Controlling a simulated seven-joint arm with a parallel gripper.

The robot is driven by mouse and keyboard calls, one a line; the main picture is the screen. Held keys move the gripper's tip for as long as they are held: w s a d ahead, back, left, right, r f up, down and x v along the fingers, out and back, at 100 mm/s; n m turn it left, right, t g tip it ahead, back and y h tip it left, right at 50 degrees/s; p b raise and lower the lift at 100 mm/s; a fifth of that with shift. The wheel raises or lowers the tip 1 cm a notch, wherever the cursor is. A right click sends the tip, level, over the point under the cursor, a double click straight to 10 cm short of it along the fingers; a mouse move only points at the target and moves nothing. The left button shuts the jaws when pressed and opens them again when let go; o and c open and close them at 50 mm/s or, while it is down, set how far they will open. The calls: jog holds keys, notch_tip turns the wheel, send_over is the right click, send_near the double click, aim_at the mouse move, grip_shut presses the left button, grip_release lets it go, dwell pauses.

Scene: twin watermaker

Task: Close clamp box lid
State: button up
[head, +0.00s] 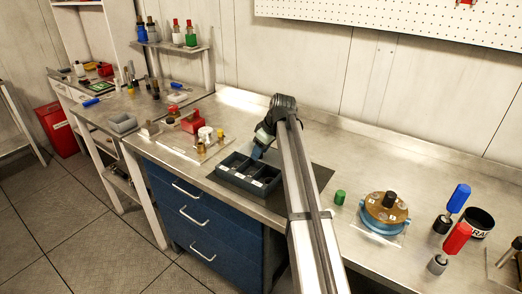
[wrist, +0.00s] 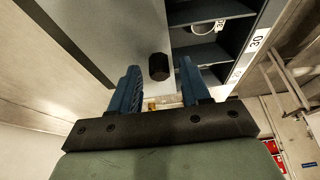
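The clamp box (head: 232,183) is a dark blue box with open compartments and white labels on its front, on the bench at the centre in the head view. In the wrist view its compartments (wrist: 209,50) show at upper right, uncovered, with a pale ring in one. A flat grey panel (wrist: 115,30), apparently the lid, lies beside them with a dark knob (wrist: 158,66). My gripper (head: 257,154) is above the box in the head view. In the wrist view my gripper (wrist: 160,76) is open, its blue fingers either side of the knob with gaps visible.
My arm hides part of the bench right of the box. A green cap (head: 340,197) and a round blue-and-brass part (head: 386,210) stand to the right. A red block (head: 193,122) and small parts lie left. Bare bench lies behind the box.

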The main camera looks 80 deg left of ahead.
grip_shut()
jog(key=shift+s+d, duration=0.1)
dwell(0.4)
jog(key=s+d, duration=0.6)
jog(key=shift+s+d, duration=0.1)
jog(key=shift+d, duration=0.05)
jog(key=shift+o, duration=0.5)
grip_release()
jog(key=v, duration=1.3)
jog(key=shift+r, duration=0.35)
